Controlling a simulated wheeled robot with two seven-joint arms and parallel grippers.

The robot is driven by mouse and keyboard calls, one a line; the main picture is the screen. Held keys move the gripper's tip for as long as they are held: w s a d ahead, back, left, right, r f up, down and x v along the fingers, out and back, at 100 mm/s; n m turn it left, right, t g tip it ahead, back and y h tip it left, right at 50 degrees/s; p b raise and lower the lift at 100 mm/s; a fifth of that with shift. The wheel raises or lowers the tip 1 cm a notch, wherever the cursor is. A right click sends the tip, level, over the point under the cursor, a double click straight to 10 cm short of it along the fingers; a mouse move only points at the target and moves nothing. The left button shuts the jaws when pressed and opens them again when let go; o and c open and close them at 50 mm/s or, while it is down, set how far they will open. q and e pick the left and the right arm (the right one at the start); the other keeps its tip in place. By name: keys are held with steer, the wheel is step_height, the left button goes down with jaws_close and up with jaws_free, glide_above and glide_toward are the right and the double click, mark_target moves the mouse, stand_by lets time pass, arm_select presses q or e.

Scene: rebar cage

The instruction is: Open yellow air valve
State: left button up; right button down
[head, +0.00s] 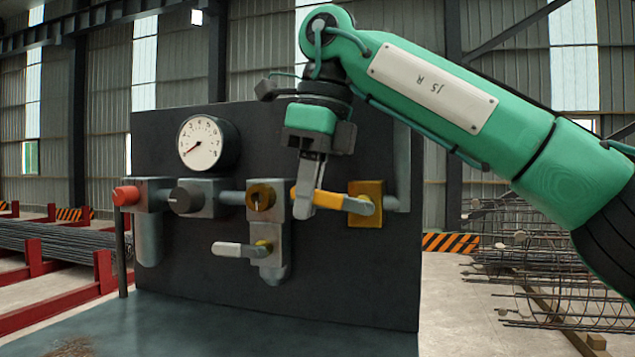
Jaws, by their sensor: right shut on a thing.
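The yellow air valve has a yellow lever (330,201) and a yellow body (367,204) on the right part of a dark upright panel (340,275). The lever lies nearly level, along the pipe, and reaches left from the body. My right gripper (309,205) comes down from above and is shut on the lever near its left end. Its fingers hide part of the lever. My left gripper is not in view.
Rebar cages (550,265) stand at right. Red racks (60,268) with bars are at left.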

steer(key=shift+f+g+h, duration=0.3)
steer(key=shift+f+h, duration=0.3)
steer(key=shift+h, duration=0.5)
steer(key=shift+f, duration=0.15)
steer(key=c, duration=1.5)
jaws_free()
steer(key=shift+a, duration=0.1)
steer(key=shift+c, duration=0.2)
steer(key=shift+r, duration=0.2)
